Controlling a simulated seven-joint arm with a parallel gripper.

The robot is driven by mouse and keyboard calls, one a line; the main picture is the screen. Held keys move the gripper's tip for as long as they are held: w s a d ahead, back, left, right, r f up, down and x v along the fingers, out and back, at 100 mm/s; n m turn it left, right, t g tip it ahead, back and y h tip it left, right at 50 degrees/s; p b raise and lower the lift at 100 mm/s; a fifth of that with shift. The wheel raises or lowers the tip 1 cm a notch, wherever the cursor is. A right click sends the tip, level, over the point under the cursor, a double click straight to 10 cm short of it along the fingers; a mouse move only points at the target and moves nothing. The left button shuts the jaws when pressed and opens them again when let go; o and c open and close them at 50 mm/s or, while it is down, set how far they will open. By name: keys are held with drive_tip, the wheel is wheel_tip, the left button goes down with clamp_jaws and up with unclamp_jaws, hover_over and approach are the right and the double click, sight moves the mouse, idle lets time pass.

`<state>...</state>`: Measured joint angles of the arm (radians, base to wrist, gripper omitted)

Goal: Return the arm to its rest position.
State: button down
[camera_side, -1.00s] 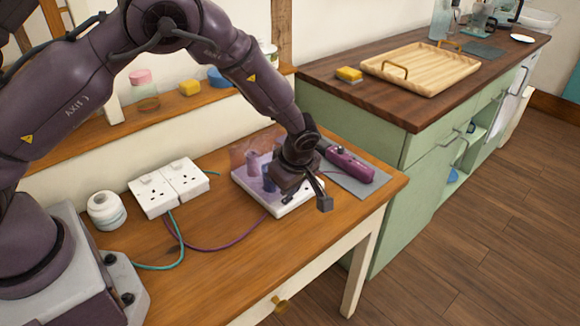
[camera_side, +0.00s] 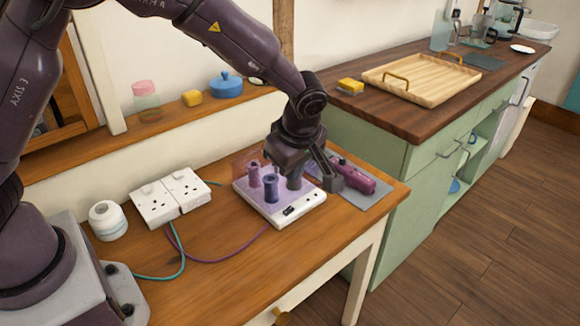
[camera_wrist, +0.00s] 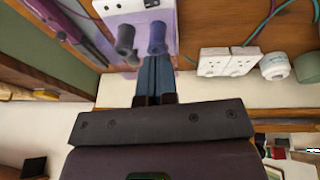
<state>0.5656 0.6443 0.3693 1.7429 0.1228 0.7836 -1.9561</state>
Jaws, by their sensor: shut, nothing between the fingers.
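My gripper (camera_side: 333,181) is shut and empty. In the side view it hangs above the back right of a white box with a purple top (camera_side: 290,211), near a purple hand tool (camera_side: 352,177). It hides part of both. In the wrist view, my gripper's fingers (camera_wrist: 155,78) lie together, pointing toward the box (camera_wrist: 122,8). Dark posts stand on the box, including a purple-blue one (camera_side: 271,187). My arm is bent, raised over the wooden table (camera_side: 230,255).
White sockets (camera_side: 170,197) with teal and purple cables and a white spool (camera_side: 108,220) stand left of the box. A green cabinet (camera_side: 385,165) with a tray (camera_side: 420,78) stands right.

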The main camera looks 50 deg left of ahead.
drive_tip(key=s+a+r+m+t+h, duration=0.1)
drive_tip(key=s+a+r+m+t, duration=0.1)
drive_tip(key=s+r+m, duration=0.7)
drive_tip(key=s+a+r+m+t+h, duration=0.2)
drive_tip(key=s+a+r+m, duration=0.3)
drive_tip(key=s+r+m, duration=0.4)
drive_tip(key=s, duration=0.4)
drive_tip(key=shift+s+r+t, duration=0.3)
drive_tip(key=shift+s+r, duration=0.05)
drive_tip(key=shift+s, duration=0.05)
